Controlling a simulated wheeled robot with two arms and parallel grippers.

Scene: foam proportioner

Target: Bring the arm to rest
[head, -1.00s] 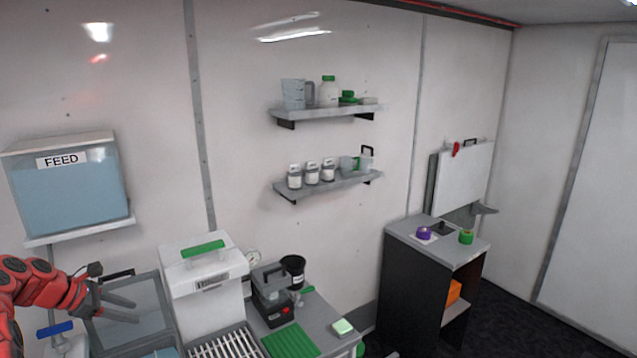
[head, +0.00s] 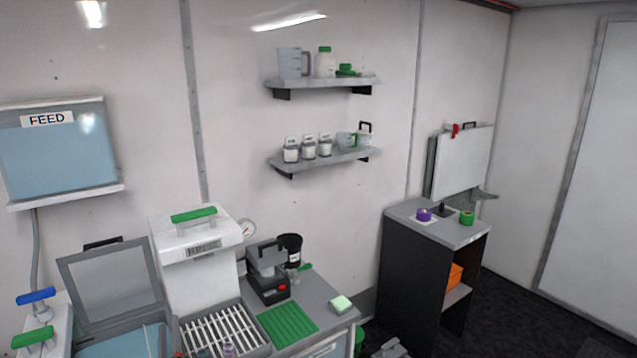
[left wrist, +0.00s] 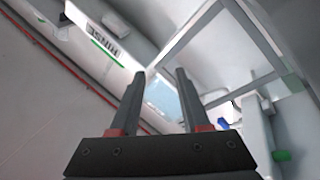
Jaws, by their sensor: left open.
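My left gripper (left wrist: 160,75) shows in the left wrist view with its two dark fingers apart and nothing between them. Beyond the fingertips are a pale blue surface and the grey-framed clear lid (left wrist: 262,57). In the head view this raised lid (head: 112,285) stands at the lower left, and I cannot make out my left gripper clearly there. My right gripper is not in view.
A white box with a green handle (head: 185,245) stands beside the lid. Blue-handled (head: 36,296) and green-handled (head: 33,337) fittings are at the lower left. The FEED tank (head: 58,160) hangs above. A slotted rack (head: 222,330) and green mat (head: 286,322) occupy the bench.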

